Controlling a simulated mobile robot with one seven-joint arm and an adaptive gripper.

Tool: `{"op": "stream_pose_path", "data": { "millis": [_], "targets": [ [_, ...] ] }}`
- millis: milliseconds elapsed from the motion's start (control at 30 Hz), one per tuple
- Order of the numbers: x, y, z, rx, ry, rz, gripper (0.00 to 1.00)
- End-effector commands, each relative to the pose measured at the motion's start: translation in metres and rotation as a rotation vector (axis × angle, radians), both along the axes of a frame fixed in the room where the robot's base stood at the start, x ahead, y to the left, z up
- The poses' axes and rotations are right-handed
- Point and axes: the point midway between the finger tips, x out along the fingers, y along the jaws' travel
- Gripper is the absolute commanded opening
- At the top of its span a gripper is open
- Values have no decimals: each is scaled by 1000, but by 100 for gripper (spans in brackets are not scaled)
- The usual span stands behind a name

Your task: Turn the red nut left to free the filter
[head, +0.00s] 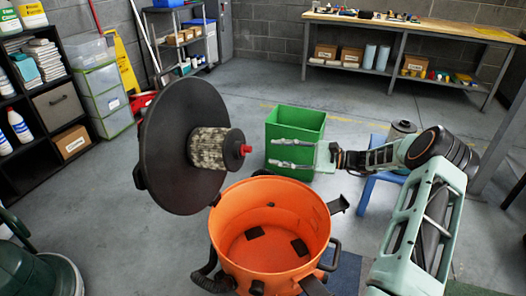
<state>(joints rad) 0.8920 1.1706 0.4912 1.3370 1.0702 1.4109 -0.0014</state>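The filter (207,148) is a mottled, pleated cylinder fixed to the inner face of a dark round lid (172,150). The lid is tilted up at the left of the orange drum. The red nut (246,150) sits at the centre of the filter's dark end cap (231,149), facing right. My gripper (271,151) comes in from the right with its two long fingers pointing left, toward the nut. The fingers are spread apart with nothing between them. In the picture a gap shows between the fingertips and the nut; the depth between them is hard to tell.
The open orange drum (268,190) stands below, empty apart from dark patches inside. A green bin (296,122) stands behind my fingers. A blue stool (368,190) is partly hidden by my arm.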

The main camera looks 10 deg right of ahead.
Motion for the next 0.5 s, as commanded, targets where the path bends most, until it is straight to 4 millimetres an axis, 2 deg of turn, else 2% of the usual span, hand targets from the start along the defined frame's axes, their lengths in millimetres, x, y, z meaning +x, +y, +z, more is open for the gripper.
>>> {"op": "stream_pose_path", "data": {
  "millis": [100,200,500],
  "targets": [
    [-9,-22,0,-1,0,-4,34],
    [-14,-33,0,-1,0,-1,34],
    [-19,-42,0,1,1,1,34]
  ]
}}
